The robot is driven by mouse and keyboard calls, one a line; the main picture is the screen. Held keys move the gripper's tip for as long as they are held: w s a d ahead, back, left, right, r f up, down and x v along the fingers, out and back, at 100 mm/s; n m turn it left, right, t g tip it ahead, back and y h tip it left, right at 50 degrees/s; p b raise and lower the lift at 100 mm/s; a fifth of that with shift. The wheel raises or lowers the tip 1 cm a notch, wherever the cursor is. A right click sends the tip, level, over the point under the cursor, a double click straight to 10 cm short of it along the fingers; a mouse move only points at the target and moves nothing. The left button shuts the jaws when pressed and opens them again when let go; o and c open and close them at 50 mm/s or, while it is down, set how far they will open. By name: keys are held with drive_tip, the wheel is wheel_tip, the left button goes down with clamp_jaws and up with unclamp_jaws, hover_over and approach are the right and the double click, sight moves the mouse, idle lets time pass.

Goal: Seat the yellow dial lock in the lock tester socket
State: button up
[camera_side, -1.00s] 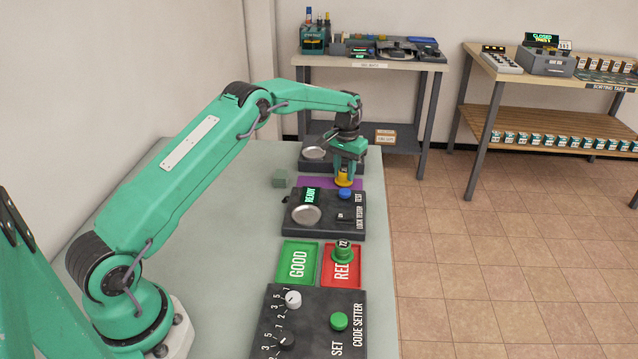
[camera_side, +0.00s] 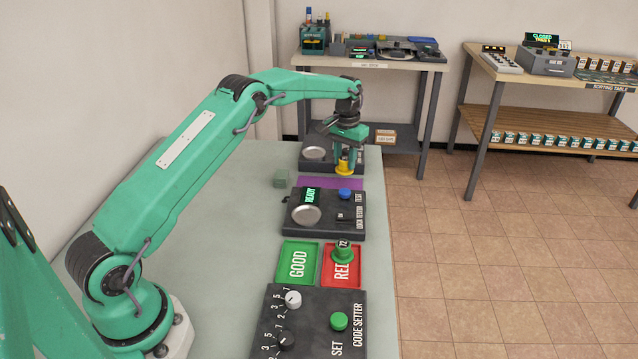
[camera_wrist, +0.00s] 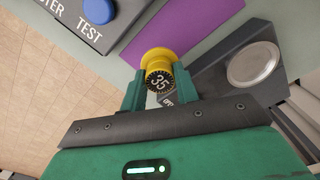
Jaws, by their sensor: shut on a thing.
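The yellow dial lock (camera_side: 345,168) is between the fingers of my gripper (camera_side: 346,158), which is shut on it. In the wrist view the lock (camera_wrist: 158,53) shows its yellow rim and a black dial face reading 35, between the two green fingers (camera_wrist: 159,88). The dark lock tester (camera_side: 325,226) stands nearer the side camera, apart from the lock. It has a round silver dish (camera_side: 306,215), a lit READY display (camera_side: 310,195) and a blue TEST button (camera_side: 345,194). I cannot tell how high the lock is above the table.
A purple mat (camera_side: 315,183) lies beyond the tester. Another dark device (camera_side: 314,164) with a silver dish stands behind it. A small green block (camera_side: 281,179) is left. Green GOOD (camera_side: 298,265) and red (camera_side: 329,279) trays, the latter holding a green lock (camera_side: 343,254), and the code setter (camera_side: 270,335) are nearer.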

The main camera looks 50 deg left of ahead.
drive_tip(key=shift+r, duration=0.1)
idle(0.3)
drive_tip(key=shift+s+d+r, duration=0.3)
drive_tip(key=shift+s+d, duration=0.05)
drive_tip(key=shift+s, duration=0.2)
drive_tip(key=s+d, duration=0.1)
drive_tip(key=s, duration=0.1)
drive_tip(key=s+d+r, duration=0.1)
drive_tip(key=s, duration=0.2)
drive_tip(key=s+d+r, duration=0.1)
drive_tip(key=s, duration=0.1)
drive_tip(key=shift+s+r, duration=0.15)
drive_tip(key=shift+r, duration=0.05)
drive_tip(key=s+d, duration=0.1)
drive_tip(key=s, duration=0.2)
drive_tip(key=s+d, duration=0.1)
drive_tip(key=s, duration=0.2)
drive_tip(key=s+r, duration=0.1)
drive_tip(key=s, duration=0.2)
drive_tip(key=shift+d, duration=0.4)
drive_tip(key=shift+s+d+f, duration=0.1)
drive_tip(key=shift+s+d, duration=0.1)
drive_tip(key=shift+s, duration=0.6)
drive_tip(key=shift+f, duration=0.15)
drive_tip(key=shift+f, duration=1.95)
drive_tip(key=shift+f, duration=0.75)
